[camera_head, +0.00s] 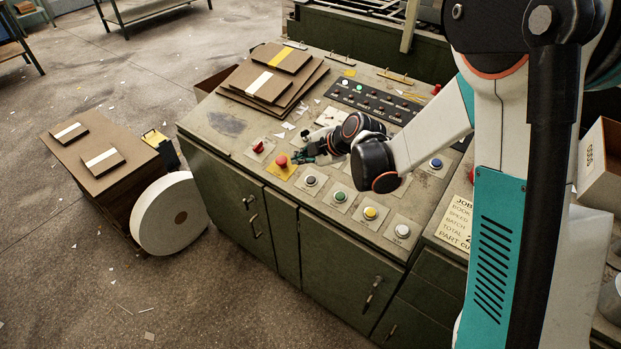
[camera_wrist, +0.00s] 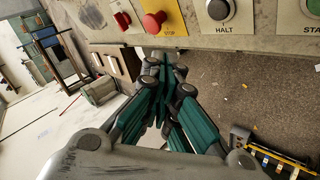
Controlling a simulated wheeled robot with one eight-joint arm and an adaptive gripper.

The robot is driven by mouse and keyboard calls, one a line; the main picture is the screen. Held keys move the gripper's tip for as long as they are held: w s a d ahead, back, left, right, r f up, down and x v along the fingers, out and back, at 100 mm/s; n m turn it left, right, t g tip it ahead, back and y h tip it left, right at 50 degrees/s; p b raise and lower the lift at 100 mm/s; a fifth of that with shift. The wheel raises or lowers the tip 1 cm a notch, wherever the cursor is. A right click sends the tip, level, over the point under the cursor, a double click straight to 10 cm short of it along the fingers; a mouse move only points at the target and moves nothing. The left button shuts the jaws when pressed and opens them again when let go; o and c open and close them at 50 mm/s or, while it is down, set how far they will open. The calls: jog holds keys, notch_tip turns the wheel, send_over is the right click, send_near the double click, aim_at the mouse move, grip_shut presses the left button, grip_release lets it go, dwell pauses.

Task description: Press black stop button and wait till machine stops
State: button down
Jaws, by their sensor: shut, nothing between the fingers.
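The green control cabinet (camera_head: 250,140) carries a row of round buttons along its front edge. The black button (camera_head: 311,181) sits on a plate marked HALT; it also shows at the top of the wrist view (camera_wrist: 218,9). To its left is a red mushroom button (camera_head: 282,160) on a yellow plate marked STOP, also in the wrist view (camera_wrist: 154,21). My gripper (camera_head: 298,158) is shut and empty, its tips just right of the red mushroom button and behind the black button in the head view. In the wrist view the closed fingertips (camera_wrist: 164,58) are below the red mushroom button. I cannot tell whether they touch anything.
Green (camera_head: 340,196), yellow (camera_head: 370,212) and white (camera_head: 402,230) buttons continue to the right. A red switch (camera_head: 258,147) is at the far left. Brown boards (camera_head: 265,82) are stacked at the back left of the top. A white roll (camera_head: 160,215) stands on the floor at left.

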aim_at(311, 180)
jog(key=shift+f, duration=0.15)
jog(key=shift+w+d+f+b, duration=0.25)
jog(key=shift+f+b, duration=0.7)
jog(key=shift+f, duration=0.4)
jog(key=shift+w+d+f+b, duration=0.2)
jog(key=shift+w+f+b, duration=0.1)
jog(key=shift+f+b, duration=0.9)
jog(key=shift+w+d+f+b, duration=0.25)
jog(key=shift+f+b, duration=0.5)
jog(key=shift+f, duration=0.8)
jog(key=shift+f, duration=0.15)
jog(key=shift+w+f+b, duration=0.1)
jog(key=shift+f+b, duration=0.15)
jog(key=shift+b, duration=0.2)
